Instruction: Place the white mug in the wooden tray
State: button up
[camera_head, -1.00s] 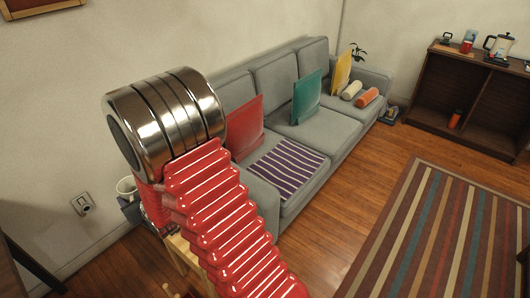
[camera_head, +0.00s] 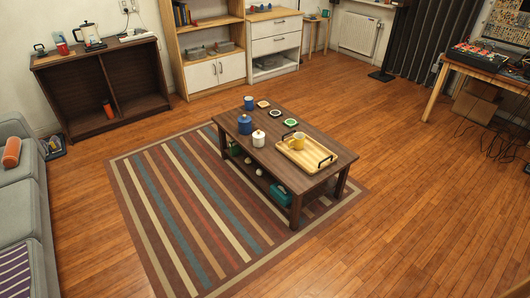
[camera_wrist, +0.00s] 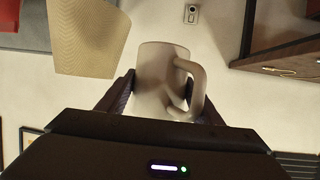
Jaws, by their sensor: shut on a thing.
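The white mug (camera_wrist: 160,75) is between the two fingers of my gripper (camera_wrist: 160,92) in the wrist view, its handle toward the right. My gripper is shut on it. The wooden tray (camera_head: 312,160) is light-coloured with dark handles and lies on the dark coffee table (camera_head: 262,178) in the head view. A yellow mug (camera_head: 297,142) stands in the tray toward its back. My gripper and the white mug do not show in the head view, so their distance from the tray cannot be told.
A blue canister (camera_head: 245,125), a white lidded jar (camera_head: 258,139), a blue cup (camera_head: 248,103) and small coasters share the table. A striped rug (camera_head: 190,200) lies under it. Wooden floor is open to the right. A tan shade (camera_wrist: 85,40) is near the mug in the wrist view.

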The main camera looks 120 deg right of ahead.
aim_at(316, 161)
jog(key=k, duration=2.7)
jog(key=u, duration=1.5)
jog(key=i, duration=0.15)
jog(key=z, duration=3.2)
